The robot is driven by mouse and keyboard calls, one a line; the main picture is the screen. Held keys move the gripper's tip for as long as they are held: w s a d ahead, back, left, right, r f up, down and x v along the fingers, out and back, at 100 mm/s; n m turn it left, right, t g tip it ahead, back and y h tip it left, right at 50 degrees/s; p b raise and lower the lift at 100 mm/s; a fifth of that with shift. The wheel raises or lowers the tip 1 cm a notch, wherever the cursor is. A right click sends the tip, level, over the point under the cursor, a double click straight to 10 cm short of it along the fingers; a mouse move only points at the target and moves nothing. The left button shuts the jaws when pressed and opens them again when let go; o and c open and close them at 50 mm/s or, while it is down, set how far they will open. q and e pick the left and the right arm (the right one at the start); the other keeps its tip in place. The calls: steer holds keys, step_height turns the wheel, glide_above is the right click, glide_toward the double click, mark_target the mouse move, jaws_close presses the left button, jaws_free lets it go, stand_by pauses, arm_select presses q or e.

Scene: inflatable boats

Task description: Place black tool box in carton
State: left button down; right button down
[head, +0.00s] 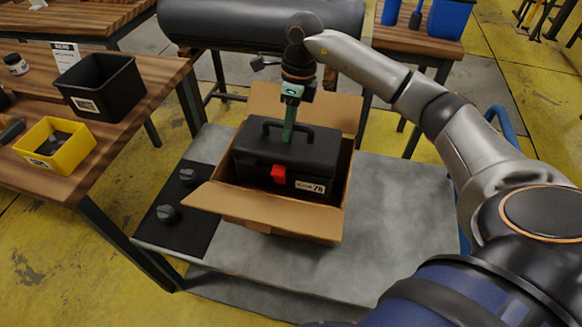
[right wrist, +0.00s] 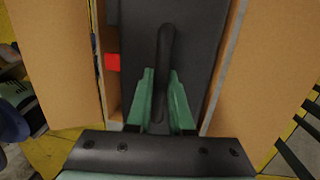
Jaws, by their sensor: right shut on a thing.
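The black tool box (head: 262,158), with a red latch and a top handle, is inside the open carton (head: 286,229) on the grey table. Its upper part shows above the carton's front wall; whether it rests on the bottom is hidden. My right gripper (head: 288,133) is above it, pointing down, with green fingers at the handle. In the right wrist view, the green fingers (right wrist: 161,100) are on both sides of the black handle (right wrist: 165,65), shut on it. The red latch (right wrist: 113,62) shows to the left. My left gripper is not in view.
The carton's flaps are folded outward. Two dark knobs (head: 166,213) are on a black mat left of the carton. The grey table (head: 385,215) is clear to the right. A wooden table at left holds a black bin (head: 101,86) and a yellow bin (head: 54,147).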

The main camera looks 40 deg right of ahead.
step_height(320, 180, down, 11)
steer(key=shift+f+b, duration=0.2)
steer(key=shift+b, duration=0.2)
steer(key=shift+f, duration=0.1)
steer(key=c, duration=0.8)
jaws_free()
steer(key=r, duration=0.4)
steer(key=d+r, duration=0.1)
steer(key=r, duration=0.3)
steer(key=d+r, duration=0.1)
steer(key=r, duration=0.3)
steer(key=shift+p, duration=0.35)
